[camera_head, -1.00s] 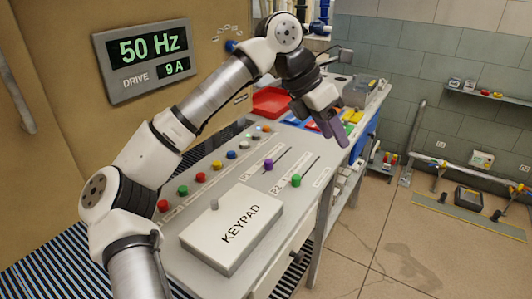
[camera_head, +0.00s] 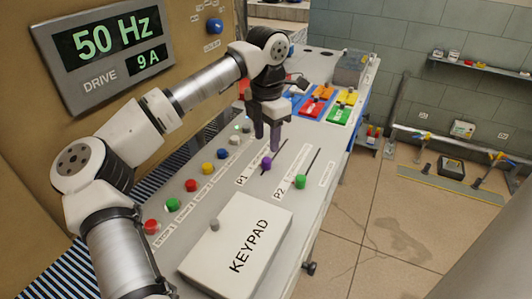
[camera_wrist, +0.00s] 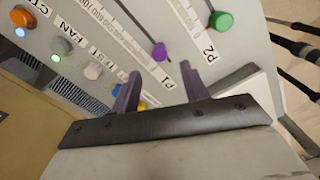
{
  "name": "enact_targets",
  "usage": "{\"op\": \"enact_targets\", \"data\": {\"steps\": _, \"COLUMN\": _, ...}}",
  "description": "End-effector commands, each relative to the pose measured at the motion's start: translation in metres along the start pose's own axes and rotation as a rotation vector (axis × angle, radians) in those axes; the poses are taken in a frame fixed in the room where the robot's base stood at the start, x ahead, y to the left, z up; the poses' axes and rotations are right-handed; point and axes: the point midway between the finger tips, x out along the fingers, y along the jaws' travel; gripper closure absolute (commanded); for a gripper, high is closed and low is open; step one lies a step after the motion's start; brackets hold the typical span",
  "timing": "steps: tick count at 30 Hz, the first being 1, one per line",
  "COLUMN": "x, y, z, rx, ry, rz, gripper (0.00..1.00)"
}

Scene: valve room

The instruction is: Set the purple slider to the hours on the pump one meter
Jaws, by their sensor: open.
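The purple slider (camera_head: 266,163) is a round knob on the slot labelled P1 on the grey control desk (camera_head: 212,176). In the wrist view the purple knob (camera_wrist: 159,50) sits ahead of the fingertips, near the P1 label end of its numbered scale. My gripper (camera_head: 267,145) is open and points down at the desk, close to the purple knob and apart from it in the wrist view. Its two purple-grey fingers (camera_wrist: 158,79) have nothing between them. The pump one meter is not recognisable in these views; a drive display (camera_head: 112,41) reads 50 Hz and 9 A.
A green slider knob (camera_head: 301,181) on slot P2 stands right of the purple one. A row of coloured buttons (camera_head: 190,185) runs along the left. The raised keypad box (camera_head: 238,246) is in front. Red, blue, yellow and green trays (camera_head: 318,101) lie farther back.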

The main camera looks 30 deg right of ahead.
Motion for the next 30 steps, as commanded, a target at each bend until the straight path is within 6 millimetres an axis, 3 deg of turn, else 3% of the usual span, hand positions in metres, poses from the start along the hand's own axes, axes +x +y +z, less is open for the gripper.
{"op": "enact_targets", "data": {"steps": 6, "x": 0.041, "y": -0.001, "z": 0.0, "rx": 0.002, "ry": -0.001, "rz": -0.004, "gripper": 0.55}}
{"op": "enact_targets", "data": {"steps": 10, "x": 0.057, "y": -0.001, "z": 0.0, "rx": 0.002, "ry": -0.001, "rz": -0.002, "gripper": 0.55}}
{"op": "enact_targets", "data": {"steps": 23, "x": 0.068, "y": -0.001, "z": 0.0, "rx": 0.001, "ry": -0.002, "rz": -0.001, "gripper": 0.55}}
{"op": "enact_targets", "data": {"steps": 30, "x": 0.067, "y": -0.001, "z": 0.0, "rx": 0.001, "ry": -0.002, "rz": -0.001, "gripper": 0.86}}
